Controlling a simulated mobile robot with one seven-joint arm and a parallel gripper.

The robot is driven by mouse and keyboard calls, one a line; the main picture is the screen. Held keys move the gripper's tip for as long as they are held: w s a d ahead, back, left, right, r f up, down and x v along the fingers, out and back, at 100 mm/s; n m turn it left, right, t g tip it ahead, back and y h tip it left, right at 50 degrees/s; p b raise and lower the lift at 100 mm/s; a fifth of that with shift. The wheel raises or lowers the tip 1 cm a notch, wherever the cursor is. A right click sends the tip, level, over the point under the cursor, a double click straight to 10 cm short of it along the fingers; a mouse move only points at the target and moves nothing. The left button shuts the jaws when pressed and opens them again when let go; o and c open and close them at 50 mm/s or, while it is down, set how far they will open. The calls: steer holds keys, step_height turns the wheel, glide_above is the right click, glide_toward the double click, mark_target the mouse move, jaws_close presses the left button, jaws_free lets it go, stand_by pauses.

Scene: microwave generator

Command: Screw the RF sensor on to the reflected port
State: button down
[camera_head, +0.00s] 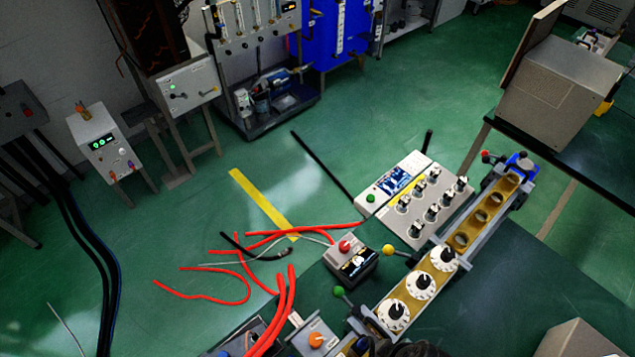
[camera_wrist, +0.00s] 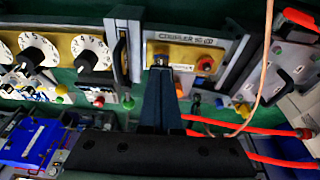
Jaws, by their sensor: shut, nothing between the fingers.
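In the wrist view, my gripper (camera_wrist: 161,72) is shut and empty. Its dark fingers point up in the picture at the coupler panel (camera_wrist: 168,38), a gold plate with a "COUPLER" label. A small port (camera_wrist: 160,60) sits right at the fingertips; contact cannot be told. A red-ringed port (camera_wrist: 206,63) is on the same plate, to the right. Which one is the reflected port cannot be read. The RF sensor cannot be made out for certain; a dark slim piece with a thin grey cable (camera_head: 272,256) lies among the red hoses in the head view.
A waveguide row with white dials (camera_head: 421,285) runs diagonally at right; the dials also show in the wrist view (camera_wrist: 92,52). A grey meter box (camera_head: 350,257) with a red knob stands beside it. Red hoses (camera_head: 285,300) and a thin cable (camera_wrist: 267,70) lie nearby.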

steer(key=shift+w+d+r, duration=0.1)
steer(key=shift+w+r, duration=0.1)
steer(key=shift+w, duration=0.25)
step_height(320, 180, down, 7)
steer(key=b, duration=0.6)
steer(key=shift+w+a+r, duration=0.1)
steer(key=shift+w+a, duration=0.1)
steer(key=shift+a, duration=0.1)
stand_by(0.6)
steer(key=shift+a, duration=0.1)
steer(key=shift+s+a+p, duration=0.55)
steer(key=shift+p, duration=0.95)
steer(key=shift+a+p, duration=0.2)
steer(key=shift+p, duration=0.1)
